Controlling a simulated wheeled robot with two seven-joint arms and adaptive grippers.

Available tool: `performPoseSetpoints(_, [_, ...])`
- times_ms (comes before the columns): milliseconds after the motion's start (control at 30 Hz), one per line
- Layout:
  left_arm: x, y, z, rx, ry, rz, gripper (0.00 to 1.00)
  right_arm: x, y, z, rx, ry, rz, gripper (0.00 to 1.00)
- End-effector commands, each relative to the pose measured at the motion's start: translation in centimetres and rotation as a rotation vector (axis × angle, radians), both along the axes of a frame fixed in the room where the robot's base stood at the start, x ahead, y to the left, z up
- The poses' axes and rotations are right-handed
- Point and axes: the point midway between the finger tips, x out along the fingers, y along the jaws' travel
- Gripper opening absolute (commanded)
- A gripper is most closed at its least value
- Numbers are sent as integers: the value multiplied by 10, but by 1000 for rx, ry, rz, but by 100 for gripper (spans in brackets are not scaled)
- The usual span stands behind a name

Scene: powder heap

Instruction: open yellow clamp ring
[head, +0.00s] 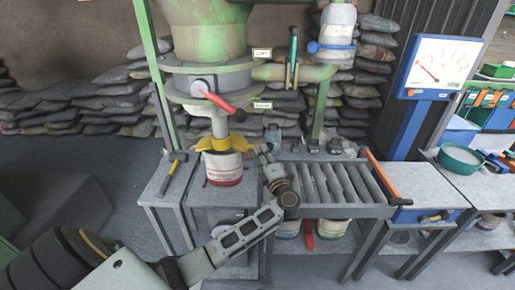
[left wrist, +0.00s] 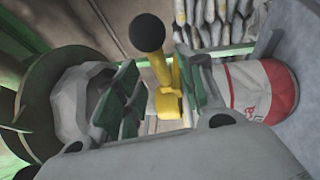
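The yellow clamp ring (head: 212,144) sits around the top of a white drum with a red band (head: 223,168), under the hopper spout. In the left wrist view its yellow lever (left wrist: 158,66), with a black ball knob (left wrist: 147,32), stands between my fingers; the drum (left wrist: 258,90) is at the right. My left gripper (head: 258,150) is just right of the ring in the head view. In the left wrist view my left gripper (left wrist: 160,88) is open, its green-padded fingers on either side of the lever with visible gaps. My right gripper is not in view.
A red-handled valve (head: 217,101) is above the drum. A hammer (head: 172,170) lies on the bench to the left. A roller conveyor (head: 330,184) is to the right, with an orange bar (head: 381,174) at its end. A green post (head: 153,65) rises behind the bench.

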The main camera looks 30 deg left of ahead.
Motion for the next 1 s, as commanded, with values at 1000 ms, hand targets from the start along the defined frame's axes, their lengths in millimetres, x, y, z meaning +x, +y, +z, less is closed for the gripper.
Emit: performPoseSetpoints(1000, [27, 37, 9, 0, 0, 0, 13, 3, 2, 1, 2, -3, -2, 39])
